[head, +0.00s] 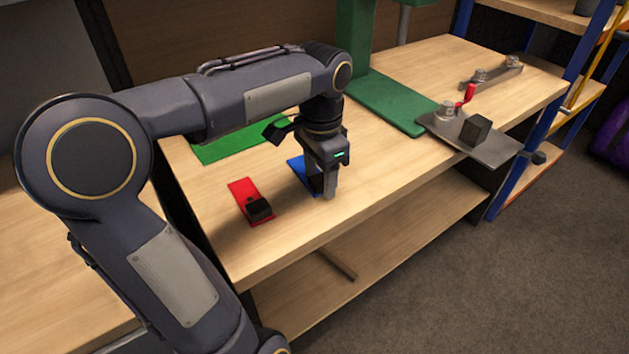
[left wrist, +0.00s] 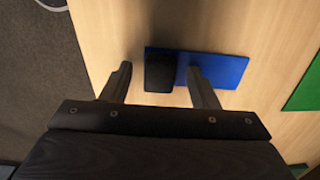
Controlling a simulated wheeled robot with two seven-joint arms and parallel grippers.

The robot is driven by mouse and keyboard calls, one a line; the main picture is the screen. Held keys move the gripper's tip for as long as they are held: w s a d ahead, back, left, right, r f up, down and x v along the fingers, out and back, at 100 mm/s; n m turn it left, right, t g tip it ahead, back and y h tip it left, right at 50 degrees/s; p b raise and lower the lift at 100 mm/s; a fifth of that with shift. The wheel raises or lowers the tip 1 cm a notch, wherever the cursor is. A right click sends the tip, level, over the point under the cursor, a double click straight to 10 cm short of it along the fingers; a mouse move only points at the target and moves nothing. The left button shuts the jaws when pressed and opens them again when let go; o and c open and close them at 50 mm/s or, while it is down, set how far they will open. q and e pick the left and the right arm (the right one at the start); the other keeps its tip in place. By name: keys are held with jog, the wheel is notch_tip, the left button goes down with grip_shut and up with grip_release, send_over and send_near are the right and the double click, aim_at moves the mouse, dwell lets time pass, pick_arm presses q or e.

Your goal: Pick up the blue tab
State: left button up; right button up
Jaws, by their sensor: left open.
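The blue tab (head: 296,165) is a flat blue plate with a black block (left wrist: 160,72) on one end, lying on the wooden table. In the head view my left gripper (head: 328,192) points down at it and partly hides it. In the left wrist view the blue plate (left wrist: 225,70) shows to the right of the block. My left gripper (left wrist: 157,70) is open and empty, one finger on each side of the block in that view. A gap shows between the block and the left finger. I cannot tell whether the right finger touches the tab. My right gripper is not in view.
A red tab (head: 243,188) with a black block lies to the left. A green sheet (head: 235,141) is behind. A green machine base (head: 385,102) and a metal plate (head: 478,143) with a red-handled clamp stand to the right. The table's front edge is close to the gripper.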

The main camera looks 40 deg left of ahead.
pick_arm(q)
jog(key=c, duration=1.1)
jog(key=shift+o, duration=0.2)
jog(key=shift+r, duration=0.1)
jog(key=r, duration=0.1)
jog(key=r+p, duration=0.1)
jog(key=r, duration=0.1)
jog(key=shift+d+r, duration=0.3)
jog(key=shift+r, duration=0.1)
jog(key=d+r+p, duration=0.4)
jog(key=d+r, duration=0.5)
jog(key=d, duration=0.4)
jog(key=shift+d, duration=0.3)
